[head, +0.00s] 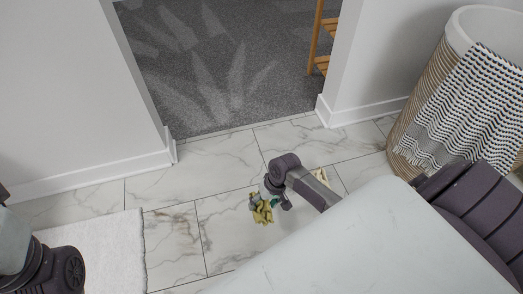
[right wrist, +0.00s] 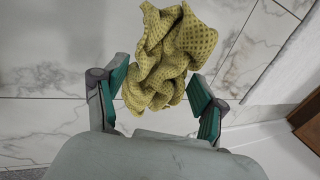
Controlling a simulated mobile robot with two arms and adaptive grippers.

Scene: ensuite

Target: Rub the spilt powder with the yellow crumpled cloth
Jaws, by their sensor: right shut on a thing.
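The yellow crumpled cloth (head: 263,213) is at my right gripper (head: 268,201), low over the marble tiles in the middle of the head view. In the right wrist view the waffle-textured cloth (right wrist: 168,50) lies bunched between the green fingers of the right gripper (right wrist: 158,78), which is shut on it. I cannot tell whether the cloth touches the floor. I cannot make out the spilt powder among the tile veins. My left gripper is out of view; only part of the left arm shows at the lower left.
A small cream thing (head: 320,177) shows behind my right arm, partly hidden. A white mat (head: 95,250) lies at left. A wicker basket (head: 425,105) with a patterned towel (head: 465,105) stands at right. A doorway opens onto grey carpet (head: 225,60). The tiles (head: 165,245) beside the mat are clear.

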